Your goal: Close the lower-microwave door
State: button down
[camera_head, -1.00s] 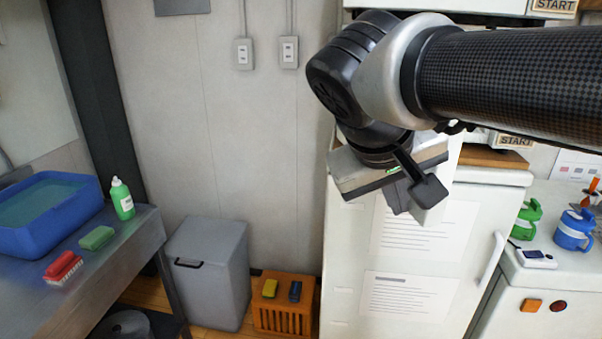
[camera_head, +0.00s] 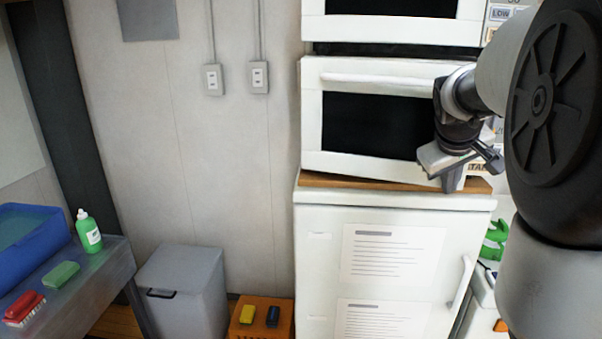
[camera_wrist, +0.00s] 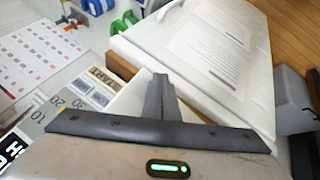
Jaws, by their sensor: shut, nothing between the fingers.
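The lower microwave is on top of a white refrigerator in the head view. Its white door (camera_head: 312,120) has a dark window and a horizontal handle (camera_head: 385,82) along the top. The door's face looks nearly in line with the microwave; I cannot tell if a small gap remains at its right edge, which my arm partly hides. My gripper (camera_head: 453,184) is shut and empty, in front of the door's lower right corner by the control panel. I cannot tell if it touches the door. In the wrist view the shut fingers (camera_wrist: 158,88) are beside the START panel (camera_wrist: 102,78).
An upper microwave (camera_head: 390,31) is directly above. The refrigerator (camera_head: 315,265) is below, with papers on its front. A grey bin (camera_head: 185,285) and an orange crate (camera_head: 260,318) are on the floor at the left.

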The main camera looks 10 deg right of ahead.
jog(key=w+d+p, duration=0.1)
jog(key=w, duration=0.1)
jog(key=w+d+p, duration=0.1)
jog(key=w, duration=0.2)
jog(key=w+d+p, duration=0.1)
jog(key=w, duration=0.1)
jog(key=shift+w+d+r, duration=0.1)
jog(key=shift+w+d, duration=0.15)
jog(key=shift+d, duration=0.05)
jog(key=shift+w+r, duration=0.15)
jog(key=shift+w, duration=0.1)
jog(key=shift+a, duration=0.1)
